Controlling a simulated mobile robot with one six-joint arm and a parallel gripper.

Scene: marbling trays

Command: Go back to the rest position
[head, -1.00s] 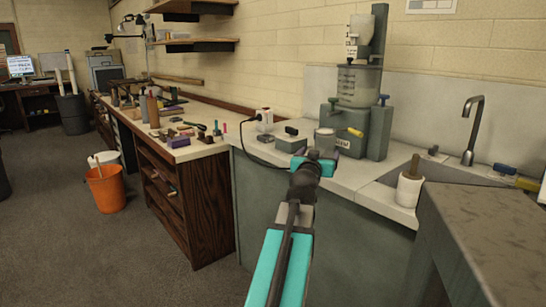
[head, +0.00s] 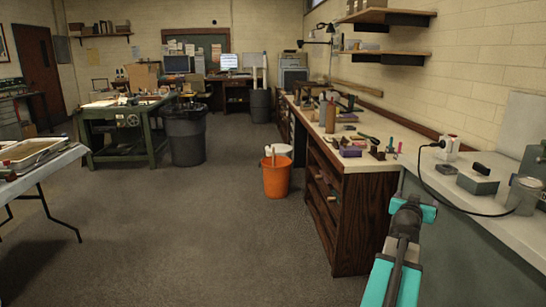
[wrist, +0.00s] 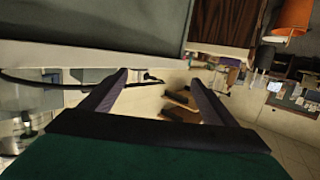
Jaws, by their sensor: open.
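My gripper shows in the wrist view (wrist: 160,88) with its two dark fingers spread apart and nothing between them. In the head view my teal and black arm reaches up from the bottom right, in front of the grey-green cabinet (head: 450,250) below the pale counter. The fingers are hidden there by the arm's end. The wrist picture is turned, with the counter's edge (wrist: 60,55) running across it close to the fingers. I cannot tell the exact gap to the counter.
A wooden bench (head: 350,220) with tools stands along the right wall. An orange bucket (head: 276,178) is on the floor beside it. A black bin (head: 186,140), a green work table (head: 115,115) and a folding table (head: 40,170) stand left. The middle floor is clear.

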